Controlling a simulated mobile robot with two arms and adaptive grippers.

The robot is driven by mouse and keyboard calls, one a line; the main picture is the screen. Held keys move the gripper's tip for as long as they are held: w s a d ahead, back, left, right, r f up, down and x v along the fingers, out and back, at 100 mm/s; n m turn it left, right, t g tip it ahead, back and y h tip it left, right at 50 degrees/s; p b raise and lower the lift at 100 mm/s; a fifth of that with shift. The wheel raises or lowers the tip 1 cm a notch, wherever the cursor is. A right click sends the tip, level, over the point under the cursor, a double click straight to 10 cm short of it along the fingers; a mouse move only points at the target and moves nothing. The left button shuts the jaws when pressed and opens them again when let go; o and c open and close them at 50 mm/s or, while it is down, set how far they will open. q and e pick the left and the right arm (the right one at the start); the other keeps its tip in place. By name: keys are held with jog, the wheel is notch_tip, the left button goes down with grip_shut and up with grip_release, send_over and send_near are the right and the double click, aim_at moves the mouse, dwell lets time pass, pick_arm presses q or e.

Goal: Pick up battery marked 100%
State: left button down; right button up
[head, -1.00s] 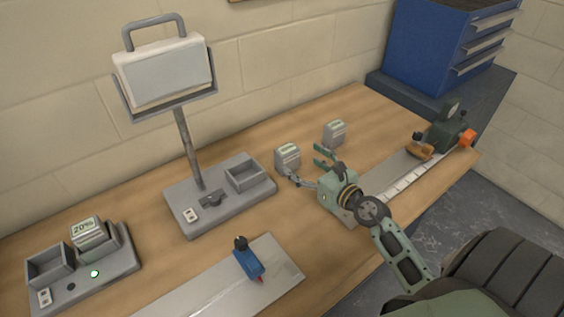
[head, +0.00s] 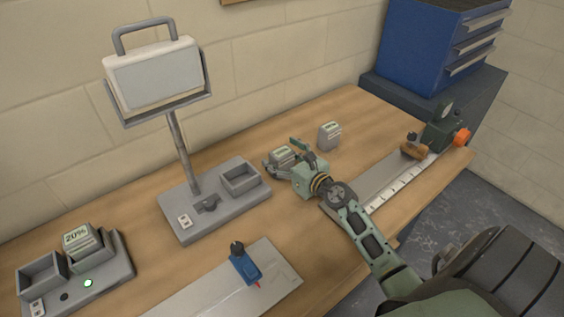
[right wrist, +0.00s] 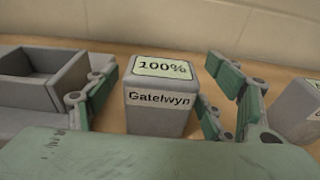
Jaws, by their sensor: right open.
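The battery marked 100% (right wrist: 160,100) stands upright on the bench between the open fingers of my right gripper (right wrist: 155,95), with clear gaps on both sides. Its front label reads "Gatelwyn". In the head view this battery (head: 282,155) is partly hidden by my right gripper (head: 285,155). A second grey battery (head: 329,135) stands to its right and also shows at the right edge of the right wrist view (right wrist: 303,108); its marking cannot be read. A battery marked 20% (head: 83,240) sits in the charger (head: 118,265) at the left. My left gripper is out of view.
A lamp (head: 155,75) stands on a grey base (head: 225,205) with an empty slot, left of my right gripper. A metal plate with a blue tool (head: 244,267) lies in front. A metal rail with a green device (head: 436,130) is at the right, near a blue drawer cabinet (head: 425,45).

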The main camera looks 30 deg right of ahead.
jog(key=shift+c, duration=0.3)
jog(key=c, duration=1.5)
jog(key=shift+c, duration=0.4)
jog(key=shift+r, duration=0.2)
